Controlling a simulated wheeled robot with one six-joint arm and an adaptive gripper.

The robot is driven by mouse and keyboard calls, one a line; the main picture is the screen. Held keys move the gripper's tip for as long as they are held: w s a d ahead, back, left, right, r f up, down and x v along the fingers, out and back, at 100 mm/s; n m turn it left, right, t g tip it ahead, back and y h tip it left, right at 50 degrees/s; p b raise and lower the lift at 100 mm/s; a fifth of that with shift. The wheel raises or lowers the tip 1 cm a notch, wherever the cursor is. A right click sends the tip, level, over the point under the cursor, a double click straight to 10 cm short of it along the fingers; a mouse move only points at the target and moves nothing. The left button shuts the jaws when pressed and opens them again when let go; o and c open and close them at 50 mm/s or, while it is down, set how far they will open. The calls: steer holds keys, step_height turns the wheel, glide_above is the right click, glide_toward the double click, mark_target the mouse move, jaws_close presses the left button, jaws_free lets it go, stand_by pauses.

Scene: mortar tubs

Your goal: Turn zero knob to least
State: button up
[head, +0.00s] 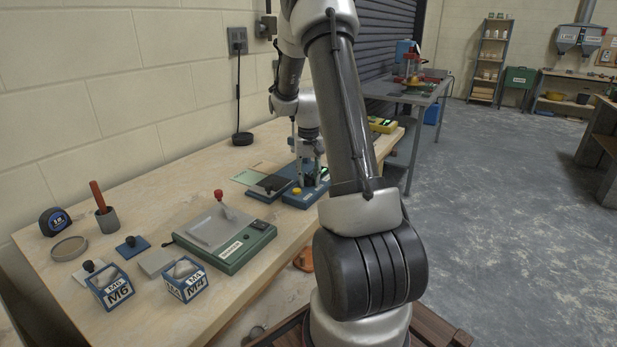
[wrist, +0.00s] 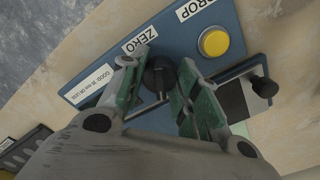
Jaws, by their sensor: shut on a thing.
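The zero knob (wrist: 160,74) is black and round, on a blue panel (wrist: 190,55) beside a white ZERO label (wrist: 139,41). My gripper (wrist: 157,82) is shut on the knob, one green-padded finger on each side of it in the wrist view. A pointer mark on the knob is too dark to read. In the head view my gripper (head: 309,158) points down over the blue device (head: 303,198) on the bench. The knob itself is hidden there.
A yellow button (wrist: 213,42) labelled DROP and a slot with a black slider knob (wrist: 265,86) lie near my right finger. A green-grey device (head: 228,250), with a red-knobbed lever (head: 219,196), stands nearer on the bench. A yellow device (head: 383,125) stands beyond.

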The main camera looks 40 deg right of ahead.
mark_target(309, 175)
steer(key=shift+n, duration=1.8)
steer(key=o, duration=1.1)
steer(key=shift+c, duration=0.2)
steer(key=shift+r, duration=0.1)
step_height(309, 175, up, 12)
